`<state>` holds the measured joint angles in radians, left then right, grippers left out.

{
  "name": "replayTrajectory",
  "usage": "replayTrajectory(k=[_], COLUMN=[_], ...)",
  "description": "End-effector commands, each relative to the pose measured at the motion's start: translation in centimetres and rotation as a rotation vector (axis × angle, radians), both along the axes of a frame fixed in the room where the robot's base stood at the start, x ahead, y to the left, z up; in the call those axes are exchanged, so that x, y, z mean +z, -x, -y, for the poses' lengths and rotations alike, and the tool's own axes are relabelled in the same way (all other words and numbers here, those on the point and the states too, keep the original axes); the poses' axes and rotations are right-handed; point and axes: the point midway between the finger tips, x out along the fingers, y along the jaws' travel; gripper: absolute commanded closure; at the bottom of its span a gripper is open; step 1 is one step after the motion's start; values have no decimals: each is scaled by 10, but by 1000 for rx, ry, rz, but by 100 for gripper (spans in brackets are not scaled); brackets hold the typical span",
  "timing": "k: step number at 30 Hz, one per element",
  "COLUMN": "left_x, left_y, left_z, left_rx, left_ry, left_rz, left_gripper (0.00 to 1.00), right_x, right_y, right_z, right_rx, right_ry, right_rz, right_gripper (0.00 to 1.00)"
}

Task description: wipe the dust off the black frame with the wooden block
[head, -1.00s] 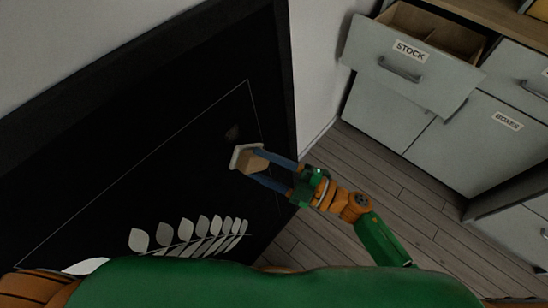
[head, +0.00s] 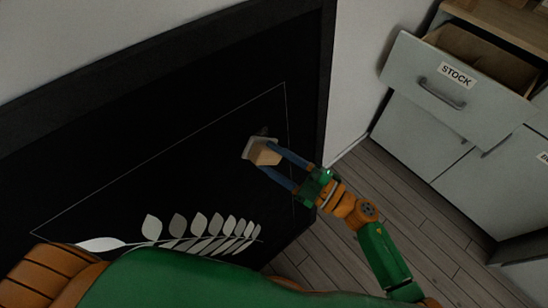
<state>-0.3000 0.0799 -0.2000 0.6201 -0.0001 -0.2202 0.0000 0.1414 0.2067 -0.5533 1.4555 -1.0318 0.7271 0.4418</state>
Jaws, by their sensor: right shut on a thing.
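The black frame (head: 180,118) is a large dark panel that fills the left and middle of the head view. It bears a thin pale outline and a white leaf pattern (head: 190,232). My right gripper (head: 272,165) is shut on the wooden block (head: 263,153), which has a pale pad on its far side. The pad is at the panel's face, inside the outline near its upper right corner; I cannot tell whether it touches. A small greyish dust smudge (head: 263,131) shows just above the block. My left gripper is not in view.
A grey cabinet (head: 420,135) stands at the right, with its drawer labelled STOCK (head: 455,85) pulled open. Wooden floor (head: 370,180) lies clear between the panel and the cabinet. A pale wall (head: 360,60) is behind.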

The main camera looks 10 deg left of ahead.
Motion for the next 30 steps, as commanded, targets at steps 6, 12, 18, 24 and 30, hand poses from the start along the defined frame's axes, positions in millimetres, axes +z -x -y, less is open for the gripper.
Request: replayTrajectory(k=[6, 12, 18, 24, 30], left_x=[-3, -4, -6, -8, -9], left_y=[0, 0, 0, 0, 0], left_z=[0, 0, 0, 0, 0], left_rx=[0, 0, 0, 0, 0], left_ry=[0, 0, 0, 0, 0], left_rz=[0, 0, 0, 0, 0], left_gripper=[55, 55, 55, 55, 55], right_x=[-1, -2, -2, -3, -3], right_y=[-3, -6, -8, -10, -13], right_z=[-3, -7, -10, -13, -13], right_rx=[-1, -1, 0, 1, 0], right_ry=[-1, -1, -1, -2, 0], right_rz=[0, 0, 1, 1, 1], right_gripper=[100, 100, 100, 100, 100])
